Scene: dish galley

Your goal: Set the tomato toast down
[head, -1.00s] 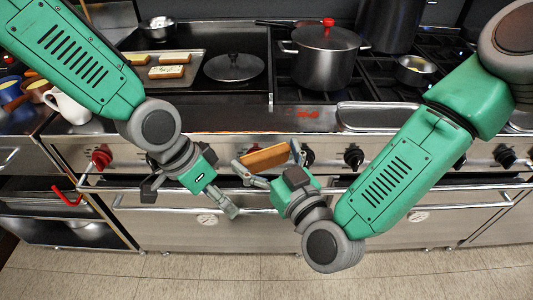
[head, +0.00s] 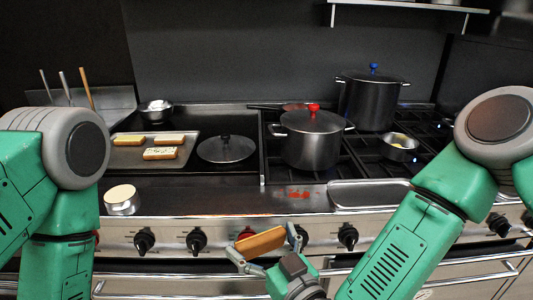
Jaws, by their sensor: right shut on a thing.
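My right gripper (head: 264,244) is shut on a brown slab of toast (head: 262,241), which it holds tilted in front of the range's front edge, above the floor side. Mostly the plain brown bread shows, so I cannot tell its topping. A metal tray (head: 124,158) on the dark cooktop at the left bears three topped toast pieces, two behind and one herb-flecked piece (head: 161,153) in front. My left arm shows at the left edge, but its gripper is out of view.
A domed lid (head: 226,149) lies right of the tray. A red-knobbed pot (head: 312,140), a tall blue-knobbed pot (head: 371,98) and a small pan (head: 398,147) stand on the burners. An empty shallow tray (head: 370,195) and a pale-topped tin (head: 121,199) sit along the front ledge.

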